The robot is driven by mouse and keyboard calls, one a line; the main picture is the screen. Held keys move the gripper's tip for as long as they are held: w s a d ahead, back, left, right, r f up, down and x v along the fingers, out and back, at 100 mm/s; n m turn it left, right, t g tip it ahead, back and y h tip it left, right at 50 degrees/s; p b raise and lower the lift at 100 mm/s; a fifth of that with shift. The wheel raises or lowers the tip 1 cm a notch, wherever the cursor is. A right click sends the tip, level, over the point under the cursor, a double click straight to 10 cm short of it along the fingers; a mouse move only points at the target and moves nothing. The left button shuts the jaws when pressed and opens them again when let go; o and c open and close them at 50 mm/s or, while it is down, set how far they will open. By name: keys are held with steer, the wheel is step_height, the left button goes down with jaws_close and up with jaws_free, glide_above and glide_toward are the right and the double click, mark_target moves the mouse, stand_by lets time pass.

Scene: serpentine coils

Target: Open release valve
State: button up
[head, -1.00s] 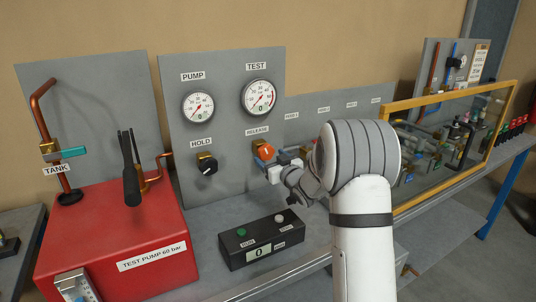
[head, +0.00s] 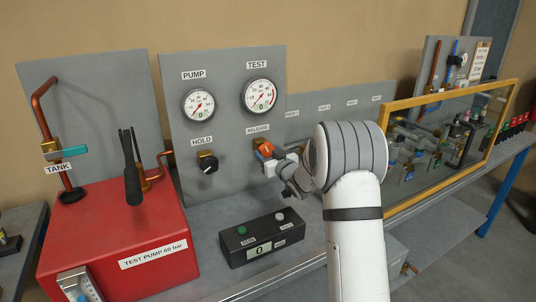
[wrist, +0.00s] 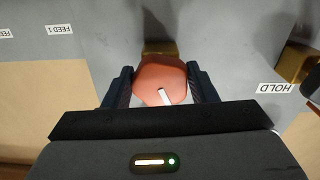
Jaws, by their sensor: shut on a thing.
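The release valve has an orange-red knob (head: 264,149) on a brass body, on the grey panel below the RELEASE label. In the wrist view the knob (wrist: 161,80) sits between the two dark fingers of my gripper (wrist: 162,88), which is shut on it. A white pointer mark on the knob face is slanted in that view. In the head view my gripper (head: 272,161) reaches the knob from the right, and my arm hides part of the panel. The HOLD valve with a black knob (head: 208,164) is to the left.
The PUMP gauge (head: 198,105) and TEST gauge (head: 260,96) both read near zero. A black box with buttons (head: 260,240) stands on the bench below. The red test pump (head: 115,240) is at left. A yellow-framed clear guard (head: 450,95) is at right.

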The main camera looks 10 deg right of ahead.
steer(key=shift+c, duration=0.6)
steer(key=shift+f+n+b, duration=0.15)
steer(key=shift+n+b, duration=0.15)
steer(key=shift+b, duration=0.45)
steer(key=shift+f+b, duration=0.1)
steer(key=shift+b, duration=0.45)
steer(key=n+b, duration=0.3)
steer(key=b, duration=0.2)
steer(key=shift+f+n+b, duration=0.15)
steer(key=shift+n+b, duration=0.15)
steer(key=n+b, duration=0.2)
steer(key=b, duration=0.1)
steer(key=n+b, duration=0.3)
steer(key=b, duration=0.1)
steer(key=shift+d+r, duration=0.15)
steer(key=shift+r, duration=0.05)
steer(key=n+b, duration=0.2)
steer(key=n, duration=0.1)
steer(key=n+b, duration=0.2)
steer(key=b, duration=0.1)
steer(key=shift+r+n, duration=0.2)
steer(key=shift+n, duration=0.2)
steer(key=n+b, duration=0.3)
steer(key=n, duration=0.1)
steer(key=shift+r, duration=0.15)
steer(key=shift+r+n, duration=0.1)
steer(key=shift+n, duration=0.2)
